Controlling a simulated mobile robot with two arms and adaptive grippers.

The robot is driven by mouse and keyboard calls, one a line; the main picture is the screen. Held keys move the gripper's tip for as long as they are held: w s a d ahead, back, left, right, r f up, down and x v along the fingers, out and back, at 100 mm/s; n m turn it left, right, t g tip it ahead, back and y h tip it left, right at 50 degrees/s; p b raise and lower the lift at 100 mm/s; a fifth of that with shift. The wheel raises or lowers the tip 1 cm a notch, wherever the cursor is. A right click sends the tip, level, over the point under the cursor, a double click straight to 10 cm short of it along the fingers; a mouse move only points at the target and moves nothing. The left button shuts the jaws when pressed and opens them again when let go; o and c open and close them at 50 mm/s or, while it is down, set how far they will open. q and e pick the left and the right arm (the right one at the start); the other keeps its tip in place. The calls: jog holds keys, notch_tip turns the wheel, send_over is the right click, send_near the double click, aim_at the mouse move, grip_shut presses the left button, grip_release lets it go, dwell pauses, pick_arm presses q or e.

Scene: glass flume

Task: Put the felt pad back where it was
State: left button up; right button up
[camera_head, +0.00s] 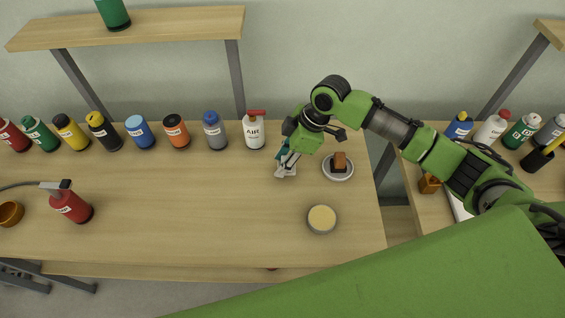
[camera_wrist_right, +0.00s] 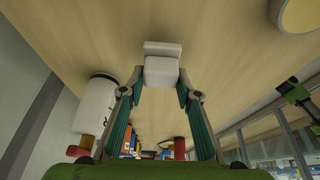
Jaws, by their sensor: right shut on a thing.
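I cannot tell whether the pad touches the table. My left gripper is not in view.
Right of the gripper stands a white saucer (camera_head: 338,176) with a brown block (camera_head: 339,160). A round tin (camera_head: 321,219) is nearer the front. A white AIR bottle (camera_head: 254,131) ends a back row of several bottles. A red bottle (camera_head: 72,206) stands left. The table's middle (camera_head: 180,205) is clear.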

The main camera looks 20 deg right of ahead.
jog(key=shift+s+f, duration=0.1)
jog(key=shift+f, duration=0.8)
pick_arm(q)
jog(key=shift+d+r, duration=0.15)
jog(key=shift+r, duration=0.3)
pick_arm(e)
jog(key=shift+f, duration=0.2)
jog(key=o, duration=1.2)
jog(key=shift+c, duration=0.2)
jog(key=shift+r, duration=0.2)
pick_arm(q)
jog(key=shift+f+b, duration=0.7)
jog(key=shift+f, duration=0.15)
pick_arm(e)
jog(key=v, duration=1.2)
